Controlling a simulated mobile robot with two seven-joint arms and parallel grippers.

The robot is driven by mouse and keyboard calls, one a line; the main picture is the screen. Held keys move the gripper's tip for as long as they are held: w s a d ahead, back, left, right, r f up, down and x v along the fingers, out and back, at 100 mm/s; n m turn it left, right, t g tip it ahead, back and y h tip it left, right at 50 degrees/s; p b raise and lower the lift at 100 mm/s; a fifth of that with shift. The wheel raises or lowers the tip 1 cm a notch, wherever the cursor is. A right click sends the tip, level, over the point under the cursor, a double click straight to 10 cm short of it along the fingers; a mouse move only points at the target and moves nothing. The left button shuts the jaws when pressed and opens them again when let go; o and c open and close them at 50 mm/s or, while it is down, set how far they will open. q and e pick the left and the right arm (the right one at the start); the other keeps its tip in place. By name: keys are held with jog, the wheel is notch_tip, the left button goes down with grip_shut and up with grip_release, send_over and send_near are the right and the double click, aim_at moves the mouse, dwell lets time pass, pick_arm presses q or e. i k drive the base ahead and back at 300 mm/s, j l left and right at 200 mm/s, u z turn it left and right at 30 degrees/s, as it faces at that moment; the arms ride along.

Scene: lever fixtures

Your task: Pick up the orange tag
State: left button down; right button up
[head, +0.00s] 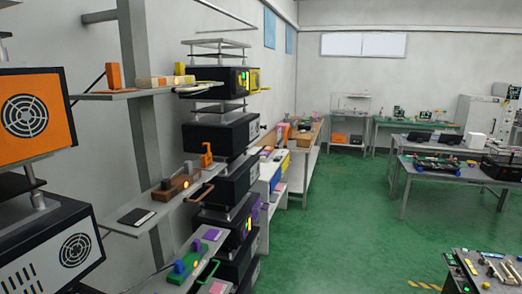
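Several orange items show in the head view, and I cannot tell for sure which is the tag. A small orange piece with a looped lower part (206,154) stands upright at the back of the middle shelf, by the black boxes. A plain orange block (114,76) stands upright at the left of the top shelf. Neither of my grippers is in view.
The middle shelf (135,231) holds a brown lever fixture (177,187) and a dark flat pad (136,217). Black boxes (220,140) stack behind. Green floor (340,225) is open to the right.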

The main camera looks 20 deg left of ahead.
aim_at(207, 158)
jog(key=i+u, duration=0.15)
jog(key=i, duration=0.35)
jog(key=i+u, duration=0.15)
jog(key=i, duration=0.35)
jog(key=i+l+u, duration=0.15)
jog(key=i, duration=0.3)
jog(key=i+l+u, duration=0.15)
jog(key=i, duration=0.35)
jog(key=i+u, duration=0.2)
jog(key=u, duration=0.2)
jog(key=i+l+u, duration=0.15)
jog(key=u, duration=0.3)
jog(key=i+l+u, duration=0.15)
jog(key=u, duration=0.25)
jog(key=i+l+u, duration=0.25)
jog(key=u, duration=0.15)
jog(key=i+l+u, duration=0.1)
jog(key=l+u, duration=0.15)
jog(key=u, duration=0.15)
jog(key=i+u, duration=0.2)
jog(key=i, duration=0.35)
